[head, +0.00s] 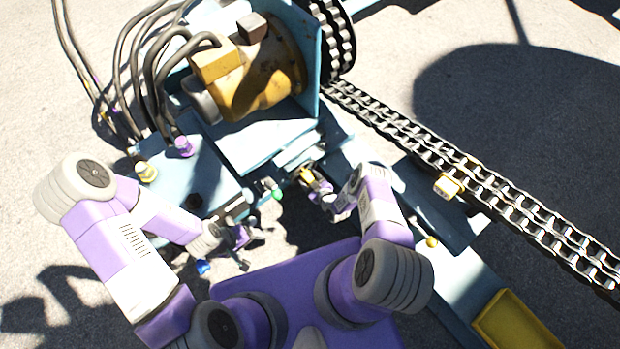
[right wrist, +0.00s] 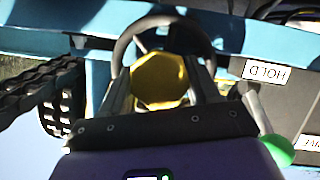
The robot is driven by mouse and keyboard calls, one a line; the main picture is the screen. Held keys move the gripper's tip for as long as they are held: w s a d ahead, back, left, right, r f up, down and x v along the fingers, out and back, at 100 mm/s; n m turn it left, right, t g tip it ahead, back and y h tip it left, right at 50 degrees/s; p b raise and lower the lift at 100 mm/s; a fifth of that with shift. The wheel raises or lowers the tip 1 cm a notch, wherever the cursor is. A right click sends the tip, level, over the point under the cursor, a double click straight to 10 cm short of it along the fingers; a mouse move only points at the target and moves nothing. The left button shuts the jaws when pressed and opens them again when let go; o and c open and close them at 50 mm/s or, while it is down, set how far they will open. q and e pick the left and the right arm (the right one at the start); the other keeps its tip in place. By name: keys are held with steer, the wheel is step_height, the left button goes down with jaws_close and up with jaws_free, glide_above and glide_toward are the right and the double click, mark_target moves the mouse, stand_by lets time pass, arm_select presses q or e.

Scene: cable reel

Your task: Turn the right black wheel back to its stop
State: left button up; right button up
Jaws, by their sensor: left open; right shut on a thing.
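A black wheel (right wrist: 163,22) with a yellow faceted hub (right wrist: 160,80) fills the middle of the right wrist view. My right gripper (right wrist: 163,75) has its fingers on both sides of the yellow hub and is shut on it. In the head view my right gripper (head: 318,184) is at the yellow part (head: 308,177), beside the blue frame; the wheel's rim is mostly hidden there. My left gripper (head: 246,240) is open, low in front of the blue box, and appears empty. The wheel's turn angle cannot be told.
A blue knob (head: 203,267) is near my left gripper. A chain (head: 480,185) runs along the right. A yellow tray (head: 518,322) lies lower right.

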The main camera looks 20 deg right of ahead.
steer(key=shift+s+a+f+n+t+h, duration=0.1)
steer(key=shift+n+t+h, duration=0.2)
steer(key=shift+n+h, duration=0.6)
steer(key=shift+n, duration=0.3)
steer(key=o, duration=1.4)
steer(key=p+v, duration=0.3)
steer(key=v, duration=0.4)
steer(key=shift+s, duration=0.3)
steer(key=shift+o, duration=0.2)
steer(key=shift+w, duration=0.1)
